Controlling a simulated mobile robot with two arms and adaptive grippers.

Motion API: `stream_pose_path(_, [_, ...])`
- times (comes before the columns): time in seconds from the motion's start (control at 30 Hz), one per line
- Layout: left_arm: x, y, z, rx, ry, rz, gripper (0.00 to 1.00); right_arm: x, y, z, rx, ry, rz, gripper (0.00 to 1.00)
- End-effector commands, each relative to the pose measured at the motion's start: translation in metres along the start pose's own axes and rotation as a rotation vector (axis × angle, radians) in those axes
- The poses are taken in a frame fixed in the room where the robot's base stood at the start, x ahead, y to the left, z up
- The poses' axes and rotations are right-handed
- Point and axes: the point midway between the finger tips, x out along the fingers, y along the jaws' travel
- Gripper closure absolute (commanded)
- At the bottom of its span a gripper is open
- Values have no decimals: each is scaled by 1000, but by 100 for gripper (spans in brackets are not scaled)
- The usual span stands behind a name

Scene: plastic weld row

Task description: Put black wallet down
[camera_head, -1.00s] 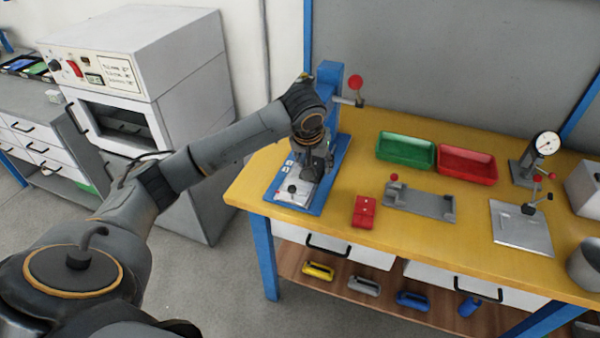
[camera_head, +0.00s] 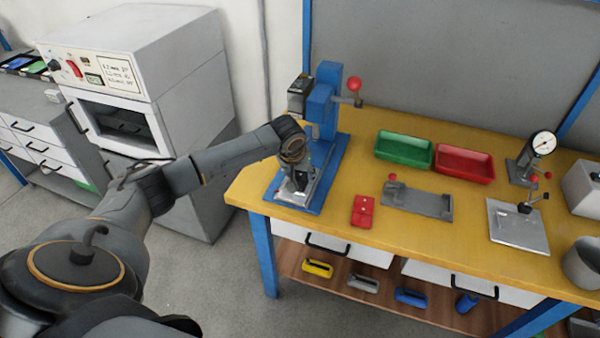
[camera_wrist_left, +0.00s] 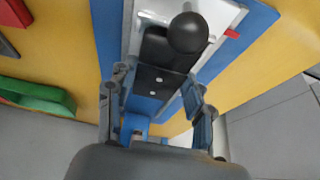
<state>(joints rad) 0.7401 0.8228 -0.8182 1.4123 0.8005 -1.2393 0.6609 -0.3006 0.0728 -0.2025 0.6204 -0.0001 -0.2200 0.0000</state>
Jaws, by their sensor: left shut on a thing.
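My left gripper (camera_head: 298,184) is low over the front of the blue press base (camera_head: 325,192) at the left end of the yellow workbench. In the left wrist view, its two fingers (camera_wrist_left: 154,88) are on either side of the black wallet (camera_wrist_left: 152,85), a flat black piece with two small pale dots, and are shut on it. The wallet is over the pale metal plate (camera_wrist_left: 150,14) of the press; I cannot tell whether it touches it. In the head view my gripper hides the wallet. My right gripper is not in view.
A red wallet-like piece (camera_head: 363,210) lies right of the press. Beyond are a grey fixture (camera_head: 420,203), a green bin (camera_head: 404,150), a red bin (camera_head: 464,164) and a dial gauge (camera_head: 543,144). The blue press column (camera_head: 325,100) stands behind my gripper. Bare yellow bench (camera_head: 400,235) is in front.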

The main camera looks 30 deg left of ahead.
Motion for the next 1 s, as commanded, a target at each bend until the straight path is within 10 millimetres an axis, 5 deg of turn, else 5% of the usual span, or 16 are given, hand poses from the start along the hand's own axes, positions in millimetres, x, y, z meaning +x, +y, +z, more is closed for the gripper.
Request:
stream_pose_path(0.17, [2, 0, 1, 0, 0, 0, 79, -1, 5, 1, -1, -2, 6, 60])
stream_pose_path(0.2, [2, 0, 1, 0, 0, 0, 42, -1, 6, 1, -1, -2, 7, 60])
stream_pose_path(0.3, [2, 0, 1, 0, 0, 0, 25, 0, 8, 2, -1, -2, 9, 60])
stream_pose_path(0.67, [0, 0, 0, 0, 1, 0, 25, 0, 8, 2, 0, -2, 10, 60])
stream_pose_path(1.0, [-60, 0, -1, 1, 3, 1, 25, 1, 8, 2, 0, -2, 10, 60])
